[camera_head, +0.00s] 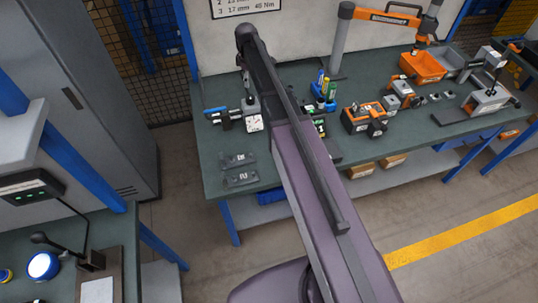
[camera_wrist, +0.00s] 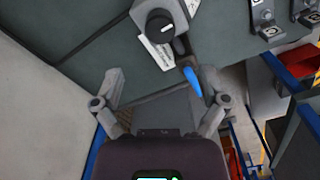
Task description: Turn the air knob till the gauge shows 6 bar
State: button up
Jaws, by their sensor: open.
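The air knob (camera_wrist: 159,26) is a round black cap with a light mark on a grey body, at the top of the wrist view. My gripper (camera_wrist: 160,76) is open, its two fingers spread below the knob in the picture, apart from it and with nothing between them. The gauge (camera_head: 254,123) shows in the head view as a small white face on the left part of the bench; its reading is too small to tell. A blue piece (camera_wrist: 194,82) lies by the right finger in the wrist view. I cannot make out my gripper in the head view.
The green bench (camera_head: 215,155) also carries numbered plates (camera_head: 240,178), an orange bin (camera_head: 424,66) and several tools and fixtures to the right. My arm crosses the middle of the head view. A grey cabinet (camera_head: 85,90) stands left of the bench.

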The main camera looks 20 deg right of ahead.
jog(key=s+f+m+b, duration=0.3)
jog(key=s+m+b, duration=0.1)
jog(key=s, duration=0.6)
jog(key=s+f+m+b, duration=0.4)
jog(key=s, duration=0.6)
jog(key=s+f+m+b, duration=0.4)
jog(key=s, duration=0.6)
jog(key=shift+s+a+f+m, duration=0.15)
jog(key=shift+s+f+m, duration=0.05)
jog(key=shift+f+m, duration=0.1)
jog(key=shift+a, duration=0.15)
dwell(0.4)
